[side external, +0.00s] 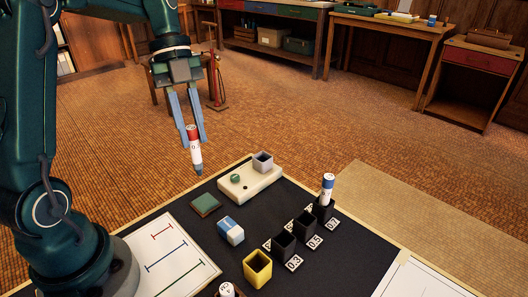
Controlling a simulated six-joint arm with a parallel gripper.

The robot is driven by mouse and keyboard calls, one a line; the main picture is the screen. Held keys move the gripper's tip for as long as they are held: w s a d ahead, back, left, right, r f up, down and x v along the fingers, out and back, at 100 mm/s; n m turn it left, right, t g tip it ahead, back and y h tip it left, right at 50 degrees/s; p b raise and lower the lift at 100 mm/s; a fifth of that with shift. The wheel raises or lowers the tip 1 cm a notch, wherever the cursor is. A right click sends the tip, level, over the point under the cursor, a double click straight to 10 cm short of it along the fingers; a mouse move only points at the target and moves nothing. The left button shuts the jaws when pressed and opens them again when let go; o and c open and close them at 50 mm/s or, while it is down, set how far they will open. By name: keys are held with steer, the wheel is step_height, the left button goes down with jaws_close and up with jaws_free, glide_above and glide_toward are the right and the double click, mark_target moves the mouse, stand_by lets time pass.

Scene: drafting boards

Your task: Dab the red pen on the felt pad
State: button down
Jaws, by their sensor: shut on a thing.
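My gripper (195,141) is shut on the red pen (195,153), which has a red upper end and a white label band. The pen hangs nearly upright, tilted slightly, with its dark grey tip down. The green felt pad (205,205) is a small square in a brown frame, lying on the dark board (190,222). In the side view the pen tip appears above the pad, apart from it. The exact height and sideways offset cannot be told from this one view.
A cream block (250,187) with a green knob and grey cup (263,162) lies right of the pad. A blue-white eraser (231,230), yellow cup (257,268) and black holders (283,246) stand nearer. A blue-topped pen (327,188) stands in one holder. A ruled sheet (168,262) lies left.

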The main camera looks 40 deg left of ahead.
mark_target(198, 163)
steer(key=shift+s+d+f, duration=0.2)
steer(key=shift+d+f, duration=0.05)
steer(key=shift+d, duration=0.05)
steer(key=shift+f, duration=2.75)
steer(key=shift+f, duration=0.65)
steer(key=shift+r, duration=0.15)
steer(key=shift+r, duration=0.5)
steer(key=shift+f, duration=0.6)
stand_by(1.6)
steer(key=shift+r, duration=3.5)
